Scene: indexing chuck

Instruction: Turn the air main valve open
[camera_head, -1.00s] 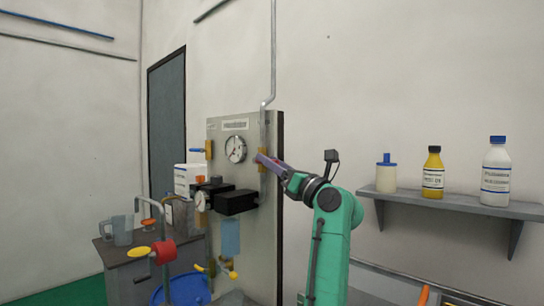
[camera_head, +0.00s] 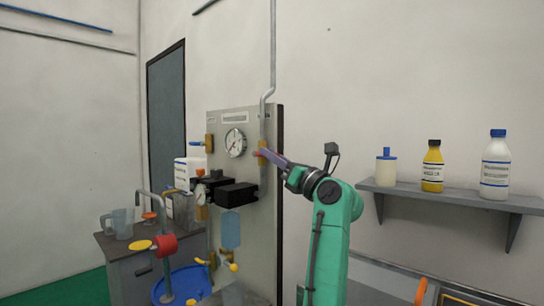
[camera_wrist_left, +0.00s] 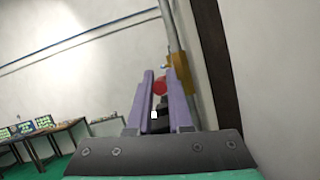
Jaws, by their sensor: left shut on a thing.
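The air main valve has a brass-coloured body (camera_head: 262,160) on the vertical pipe at the right edge of the grey panel; the body also shows in the left wrist view (camera_wrist_left: 179,60). A red part, which looks like its handle (camera_wrist_left: 160,87), sits between my fingers in the wrist view. My left gripper (camera_head: 263,154) reaches the valve from the right and is shut on this red handle. The fingers hide most of the handle in the head view, so its exact angle cannot be told. My right gripper is not in view.
The panel (camera_head: 262,220) carries a round gauge (camera_head: 235,142) and black blocks (camera_head: 237,195). A blue tub (camera_head: 185,285) and a bench with a jug (camera_head: 120,223) stand at the left. A shelf (camera_head: 460,198) with bottles is on the right wall.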

